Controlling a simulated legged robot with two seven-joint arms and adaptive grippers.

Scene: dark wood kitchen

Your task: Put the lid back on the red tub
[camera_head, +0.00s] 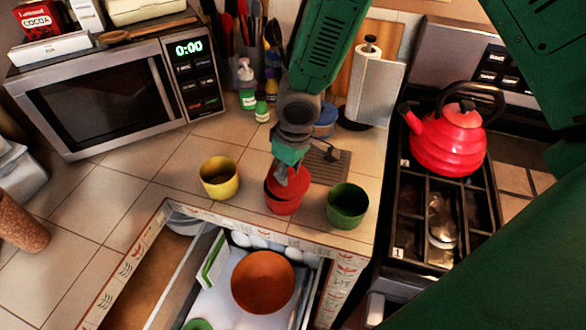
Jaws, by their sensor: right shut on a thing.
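The red tub (283,207) stands upright on the tiled counter near its front edge, between a yellow tub and a green tub. My right gripper (283,176) points down over it and is shut on a red lid (296,183). The lid looks tilted over the tub's mouth. The gripper hides part of the lid, and I cannot tell if the lid touches the rim. My left gripper is not in view.
The yellow tub (219,178) and green tub (347,206) stand open close by. An open drawer below holds an orange round thing (263,282). A red kettle (447,140) sits on the stove at right. A microwave (107,95) stands at left.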

